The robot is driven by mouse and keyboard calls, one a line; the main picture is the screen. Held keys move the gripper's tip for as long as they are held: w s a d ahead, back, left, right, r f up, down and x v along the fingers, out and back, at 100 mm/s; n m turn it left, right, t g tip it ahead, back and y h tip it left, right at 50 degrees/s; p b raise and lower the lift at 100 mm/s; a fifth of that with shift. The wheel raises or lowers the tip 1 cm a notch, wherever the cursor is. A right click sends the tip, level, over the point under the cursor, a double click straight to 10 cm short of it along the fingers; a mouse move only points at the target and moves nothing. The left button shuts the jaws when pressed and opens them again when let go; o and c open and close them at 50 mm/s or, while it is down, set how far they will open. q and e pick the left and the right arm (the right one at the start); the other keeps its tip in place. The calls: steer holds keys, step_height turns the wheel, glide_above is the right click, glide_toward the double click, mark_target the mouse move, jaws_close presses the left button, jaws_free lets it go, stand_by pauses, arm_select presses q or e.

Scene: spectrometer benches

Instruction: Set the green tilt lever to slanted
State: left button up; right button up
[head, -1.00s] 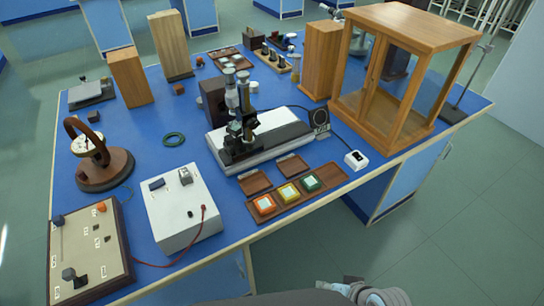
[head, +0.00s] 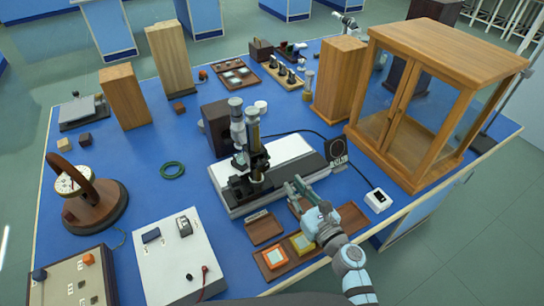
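I cannot make out a green tilt lever for certain. The tray's green piece is hidden behind my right gripper and arm. My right gripper (head: 293,188) is above the back of this tray, close to the microscope's front right side. Its fingers point away from me, and their gap is too small to judge. My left gripper is not in view.
A microscope-like instrument (head: 254,160) stands behind the tray. A glass-fronted wooden cabinet (head: 415,115) stands to the right, with a small white box (head: 378,200) nearby. A white box (head: 178,262) and a control panel (head: 75,284) fill the front left.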

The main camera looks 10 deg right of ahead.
mark_target(281, 182)
steer(key=x, duration=0.3)
steer(key=a+b+x, duration=0.1)
steer(key=x, duration=0.2)
steer(key=shift+s+r, duration=0.15)
steer(key=b+x, duration=0.2)
steer(key=x, duration=0.3)
steer(key=shift+w, duration=0.3)
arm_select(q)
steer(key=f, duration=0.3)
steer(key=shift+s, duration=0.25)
arm_select(e)
steer(key=shift+w, duration=0.15)
jaws_close()
